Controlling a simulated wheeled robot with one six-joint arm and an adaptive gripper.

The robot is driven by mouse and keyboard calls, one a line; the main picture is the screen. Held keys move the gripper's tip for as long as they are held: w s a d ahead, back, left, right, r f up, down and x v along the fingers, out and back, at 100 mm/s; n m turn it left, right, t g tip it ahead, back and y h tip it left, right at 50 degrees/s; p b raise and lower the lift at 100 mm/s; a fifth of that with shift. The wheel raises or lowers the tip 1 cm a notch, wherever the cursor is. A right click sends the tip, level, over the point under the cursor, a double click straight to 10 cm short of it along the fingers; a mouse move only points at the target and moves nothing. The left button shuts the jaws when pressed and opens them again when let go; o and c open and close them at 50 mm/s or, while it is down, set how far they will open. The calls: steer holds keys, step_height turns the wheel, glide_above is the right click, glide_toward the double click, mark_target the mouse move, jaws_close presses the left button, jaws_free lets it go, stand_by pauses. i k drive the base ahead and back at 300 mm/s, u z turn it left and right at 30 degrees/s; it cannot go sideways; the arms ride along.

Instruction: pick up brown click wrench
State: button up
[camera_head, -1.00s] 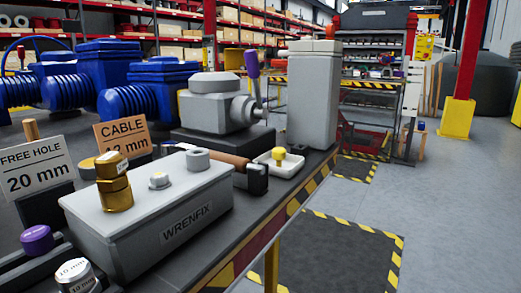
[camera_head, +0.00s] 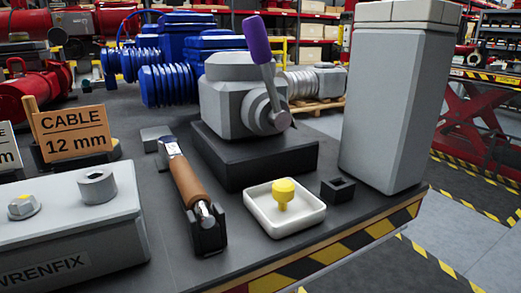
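The brown click wrench (camera_head: 189,184) lies on the dark bench top, in the middle of the head view. It has a brown handle, and a silver shaft shows at its near end. Its near end rests in a black cradle (camera_head: 207,232). Its far end, with a light label, reaches a grey block (camera_head: 154,137). My gripper is not in view.
The grey valve actuator (camera_head: 228,100) with a purple-handled lever (camera_head: 260,42) stands right behind the wrench. A white tray (camera_head: 286,212) with a yellow knob, a black block (camera_head: 338,188) and a tall grey box (camera_head: 390,100) are to the right. The WRENFIX box (camera_head: 75,235) is left.

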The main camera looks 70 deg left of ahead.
mark_target(196, 199)
steer(key=z, duration=0.05)
steer(key=i, duration=0.75)
steer(key=u, duration=2.4)
